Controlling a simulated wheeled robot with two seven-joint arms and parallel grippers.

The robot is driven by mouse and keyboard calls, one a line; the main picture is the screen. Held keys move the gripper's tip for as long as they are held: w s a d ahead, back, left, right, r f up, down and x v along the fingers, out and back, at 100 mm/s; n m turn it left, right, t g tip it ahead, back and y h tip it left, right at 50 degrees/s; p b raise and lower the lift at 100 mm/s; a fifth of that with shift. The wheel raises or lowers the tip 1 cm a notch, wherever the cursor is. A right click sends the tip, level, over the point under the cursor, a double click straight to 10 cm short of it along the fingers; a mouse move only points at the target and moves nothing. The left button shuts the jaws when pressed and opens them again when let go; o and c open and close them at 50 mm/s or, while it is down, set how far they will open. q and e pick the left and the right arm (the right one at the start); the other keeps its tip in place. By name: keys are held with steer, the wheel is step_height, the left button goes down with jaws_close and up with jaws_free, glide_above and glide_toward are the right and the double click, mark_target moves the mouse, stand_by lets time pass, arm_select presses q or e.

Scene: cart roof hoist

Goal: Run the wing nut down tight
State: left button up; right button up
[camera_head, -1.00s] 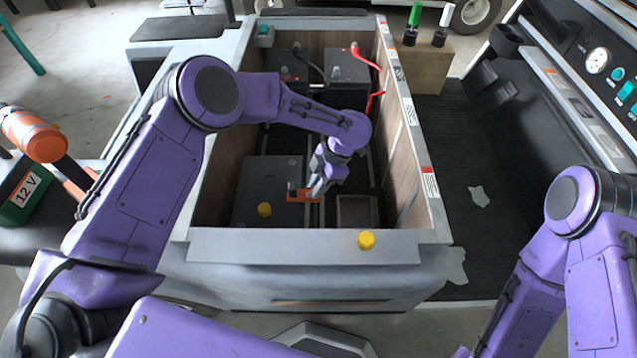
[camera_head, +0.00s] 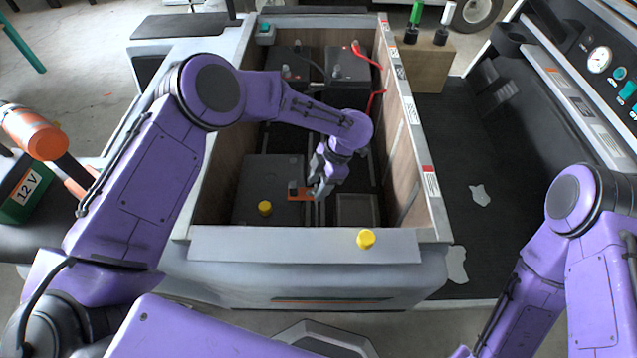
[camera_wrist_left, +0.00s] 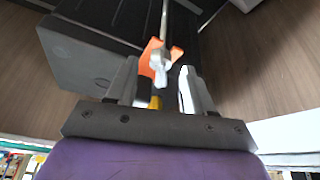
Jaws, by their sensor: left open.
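My left gripper (camera_head: 316,188) reaches down into the wooden-walled compartment, beside an orange bracket (camera_head: 300,194) by the dark battery (camera_head: 262,182). In the left wrist view the gripper (camera_wrist_left: 160,92) is open, with one finger on each side. A pale metal piece, apparently the wing nut (camera_wrist_left: 159,69), shows between the fingers, on a thin rod (camera_wrist_left: 164,22) in front of the orange bracket (camera_wrist_left: 152,54). I see no finger clearly touching it. The nut is too small to make out in the head view. My right gripper is out of view.
The compartment's front wall (camera_head: 300,246) and right wall (camera_head: 412,150) stand close around my left arm. A yellow cap (camera_head: 366,239) sits on the front wall, another (camera_head: 265,208) on the battery. Red cables (camera_head: 374,92) lie at the back right.

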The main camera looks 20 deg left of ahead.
arm_select(q)
steer(key=p+v, duration=0.1)
steer(key=v, duration=0.9)
steer(key=shift+r, duration=0.15)
